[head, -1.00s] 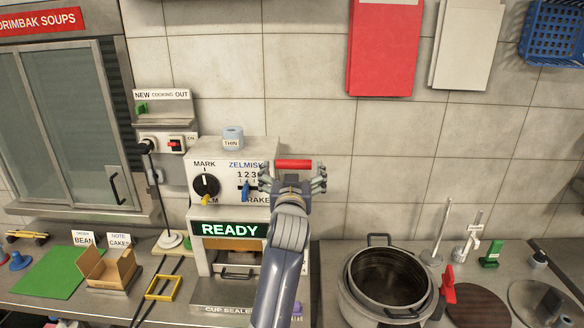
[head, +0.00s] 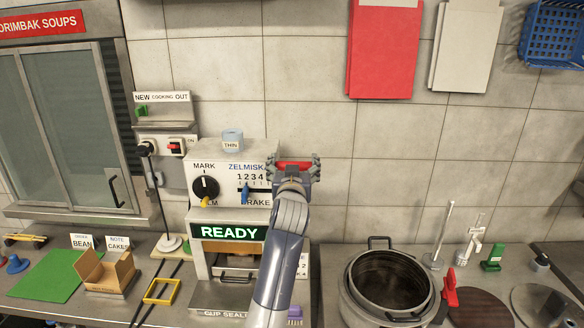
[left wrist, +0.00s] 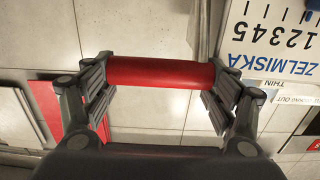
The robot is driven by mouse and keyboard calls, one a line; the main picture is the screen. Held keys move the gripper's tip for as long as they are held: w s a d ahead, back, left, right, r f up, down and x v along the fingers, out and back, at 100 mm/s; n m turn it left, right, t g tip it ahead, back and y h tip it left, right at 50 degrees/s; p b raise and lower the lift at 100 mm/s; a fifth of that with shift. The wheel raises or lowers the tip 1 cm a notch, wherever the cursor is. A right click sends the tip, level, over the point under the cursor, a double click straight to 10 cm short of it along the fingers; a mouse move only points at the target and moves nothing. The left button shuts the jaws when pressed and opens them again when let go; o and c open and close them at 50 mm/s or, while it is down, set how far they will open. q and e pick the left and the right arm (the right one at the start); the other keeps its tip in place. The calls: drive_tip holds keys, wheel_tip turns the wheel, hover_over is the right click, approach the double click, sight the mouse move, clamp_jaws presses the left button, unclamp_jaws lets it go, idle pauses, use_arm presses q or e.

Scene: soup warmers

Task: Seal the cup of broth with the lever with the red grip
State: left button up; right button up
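The cup sealer (head: 228,290) is a pale machine with a lit READY sign (head: 230,233), standing left of centre in the head view. The lever's red grip (head: 293,165) is a horizontal bar at the machine's upper right; it also shows in the left wrist view (left wrist: 160,73). My left gripper (head: 294,168) has its fingers at the two ends of the red grip; they appear closed against it in the left wrist view (left wrist: 160,85). The lever's arm is hidden behind my gripper. No cup of broth can be made out in the sealer's shadowed opening. My right gripper is out of view.
A black MARK dial (head: 205,187) and a blue slider (head: 245,194) are on the machine's front. A steel pot (head: 388,285) stands at the right. A brown open box (head: 107,270) and a yellow frame (head: 161,290) lie to the left.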

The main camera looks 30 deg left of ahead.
use_arm(q)
drive_tip(key=shift+f, duration=0.1)
drive_tip(key=s+d+f+t+b, duration=0.1)
drive_tip(key=b, duration=0.2)
drive_tip(key=shift+s+b, duration=0.2)
drive_tip(key=shift+b, duration=0.15)
idle(0.5)
drive_tip(key=shift+s+d+f+t+y+b, duration=0.45)
drive_tip(key=shift+s+f+b, duration=0.2)
drive_tip(key=shift+b, duration=1.3)
drive_tip(key=shift+a, duration=0.1)
